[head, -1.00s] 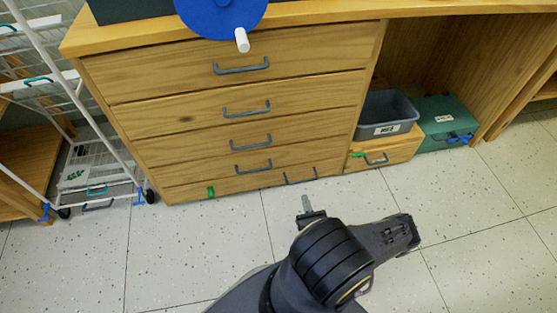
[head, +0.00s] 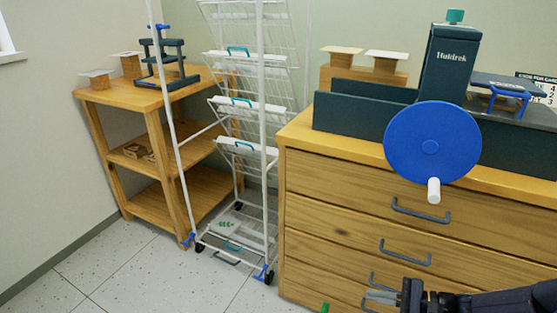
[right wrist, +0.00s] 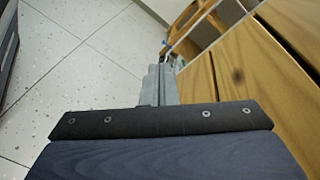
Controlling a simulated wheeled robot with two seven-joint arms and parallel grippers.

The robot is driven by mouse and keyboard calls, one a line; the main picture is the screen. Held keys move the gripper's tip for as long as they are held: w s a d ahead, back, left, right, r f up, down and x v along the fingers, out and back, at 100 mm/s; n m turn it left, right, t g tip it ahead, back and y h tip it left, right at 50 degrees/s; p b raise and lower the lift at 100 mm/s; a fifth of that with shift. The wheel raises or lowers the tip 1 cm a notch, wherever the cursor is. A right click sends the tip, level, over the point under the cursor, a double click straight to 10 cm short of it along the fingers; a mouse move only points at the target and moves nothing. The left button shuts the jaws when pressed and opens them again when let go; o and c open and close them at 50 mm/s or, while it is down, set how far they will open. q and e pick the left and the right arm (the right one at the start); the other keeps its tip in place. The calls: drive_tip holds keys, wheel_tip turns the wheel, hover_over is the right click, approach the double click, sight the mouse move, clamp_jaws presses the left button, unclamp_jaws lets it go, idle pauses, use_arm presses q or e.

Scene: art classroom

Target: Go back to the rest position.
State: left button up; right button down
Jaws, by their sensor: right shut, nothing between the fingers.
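My right gripper (head: 382,298) shows at the lower right of the head view, its arm coming in from the right edge. Its fingers are together and hold nothing. In the head view it overlaps the lower drawers of the wooden cabinet (head: 330,215). In the right wrist view the closed grey fingers (right wrist: 155,85) point away from the camera, with floor to their left and wooden fronts to their right. My left gripper is not in view.
A blue crank wheel (head: 410,140) with a white handle sits on the cabinet's front edge. A white wire rack (head: 264,110) on casters stands left of the cabinet, beside a wooden shelf (head: 105,95). Speckled floor (head: 120,270) is clear at lower left.

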drive_tip(key=s+a+r+n+g+h, duration=0.5)
drive_tip(key=s+a+r+n, duration=0.3)
drive_tip(key=r, duration=0.3)
drive_tip(key=s+r+n+t+h, duration=0.3)
drive_tip(key=s+r+n+h, duration=0.15)
drive_tip(key=s, duration=0.65)
wheel_tip(320, 180, up, 34)
drive_tip(key=p, duration=3.4)
drive_tip(key=shift+d+f+n, duration=0.15)
drive_tip(key=shift+n, duration=0.3)
drive_tip(key=shift+s+h, duration=0.1)
drive_tip(key=shift+h, duration=0.15)
